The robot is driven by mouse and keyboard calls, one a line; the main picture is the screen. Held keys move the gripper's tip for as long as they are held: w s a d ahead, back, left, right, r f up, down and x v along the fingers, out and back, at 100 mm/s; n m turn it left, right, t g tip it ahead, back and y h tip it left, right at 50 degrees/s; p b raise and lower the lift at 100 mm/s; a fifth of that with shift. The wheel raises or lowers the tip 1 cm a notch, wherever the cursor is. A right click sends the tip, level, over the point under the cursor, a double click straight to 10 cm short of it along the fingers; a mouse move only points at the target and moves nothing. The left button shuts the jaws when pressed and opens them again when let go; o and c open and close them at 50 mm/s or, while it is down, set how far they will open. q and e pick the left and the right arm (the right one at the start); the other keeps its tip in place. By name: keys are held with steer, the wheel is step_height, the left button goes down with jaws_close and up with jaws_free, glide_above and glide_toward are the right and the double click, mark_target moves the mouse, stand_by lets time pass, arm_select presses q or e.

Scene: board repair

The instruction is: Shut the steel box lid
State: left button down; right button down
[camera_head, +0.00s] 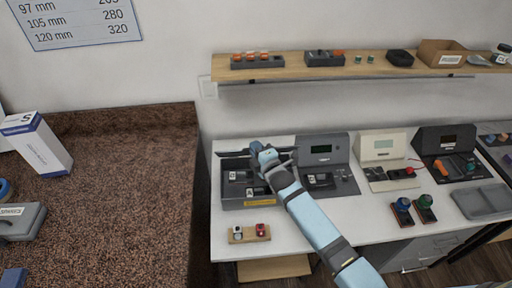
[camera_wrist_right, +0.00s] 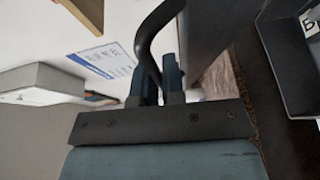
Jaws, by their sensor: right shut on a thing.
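The steel box (camera_head: 248,204) stands open on the white bench, with labelled dark parts inside. Its lid (camera_head: 230,154) is raised at the back and shows as a thin dark edge. In the right wrist view the lid is a grey panel (camera_wrist_right: 212,30) with a dark curved handle (camera_wrist_right: 147,42). My right gripper (camera_head: 266,156) is at the lid's top edge, above the back of the box. In the right wrist view its fingers (camera_wrist_right: 157,82) are shut around the handle. My left gripper is not in view.
A dark grey device (camera_head: 322,148) stands close to the right of the box. A small wooden block (camera_head: 249,235) with a white and a red piece sits in front of it. A wooden shelf (camera_head: 290,73) hangs above. A brown speckled counter (camera_head: 130,200) lies left.

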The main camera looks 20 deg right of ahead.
steer(key=c, duration=1.6)
jaws_free()
steer(key=shift+o, duration=0.2)
